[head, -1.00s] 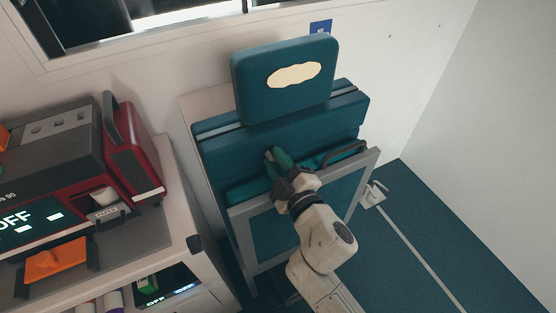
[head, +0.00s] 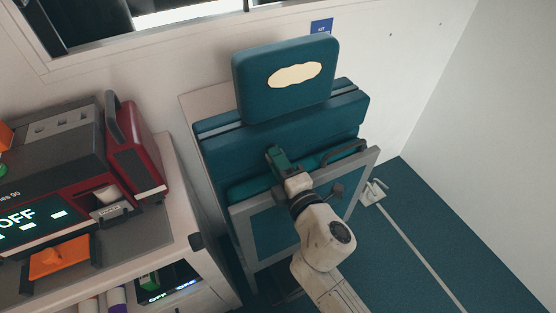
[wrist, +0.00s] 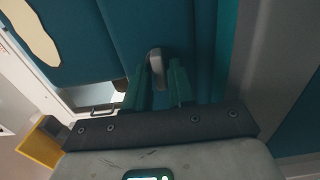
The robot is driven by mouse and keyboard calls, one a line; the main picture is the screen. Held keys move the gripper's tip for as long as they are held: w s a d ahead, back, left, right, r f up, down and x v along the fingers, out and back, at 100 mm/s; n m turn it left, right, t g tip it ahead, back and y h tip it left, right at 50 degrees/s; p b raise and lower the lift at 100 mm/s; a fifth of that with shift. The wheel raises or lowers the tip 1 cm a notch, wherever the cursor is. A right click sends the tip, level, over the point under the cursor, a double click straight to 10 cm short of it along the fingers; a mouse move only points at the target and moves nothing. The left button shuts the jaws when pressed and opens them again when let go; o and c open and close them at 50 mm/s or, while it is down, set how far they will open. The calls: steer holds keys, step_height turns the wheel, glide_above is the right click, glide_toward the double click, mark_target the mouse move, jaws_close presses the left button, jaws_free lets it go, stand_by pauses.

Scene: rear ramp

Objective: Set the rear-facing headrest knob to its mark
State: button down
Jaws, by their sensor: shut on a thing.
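The teal seat (head: 222,150) stands against the wall, with its headrest (head: 250,90) on top bearing a cream patch (head: 295,75). My gripper (head: 273,153) reaches to the seat back below the headrest. In the wrist view, its two green fingers (wrist: 157,82) are shut on a small grey elongated knob (wrist: 155,62), which stands out between the fingertips against the teal surface. In the head view the fingers hide the knob. I cannot make out its mark in either view.
A cabinet (head: 195,220) with a red and dark device (head: 130,150) and an orange part (head: 58,258) stands at the left. A grey seat frame (head: 240,235) and a dark handle (head: 345,150) lie close to my wrist. Floor is clear at the right (head: 440,230).

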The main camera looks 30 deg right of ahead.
steer(key=shift+w+a+r, duration=0.1)
steer(key=shift+r, duration=0.05)
stand_by(0.3)
steer(key=c, duration=1.2)
jaws_free()
steer(key=shift+o, duration=0.2)
steer(key=shift+s+f, duration=0.2)
steer(key=shift+s, duration=0.05)
steer(key=s+b, duration=0.3)
steer(key=s, duration=0.7)
steer(key=shift+s+r, duration=0.1)
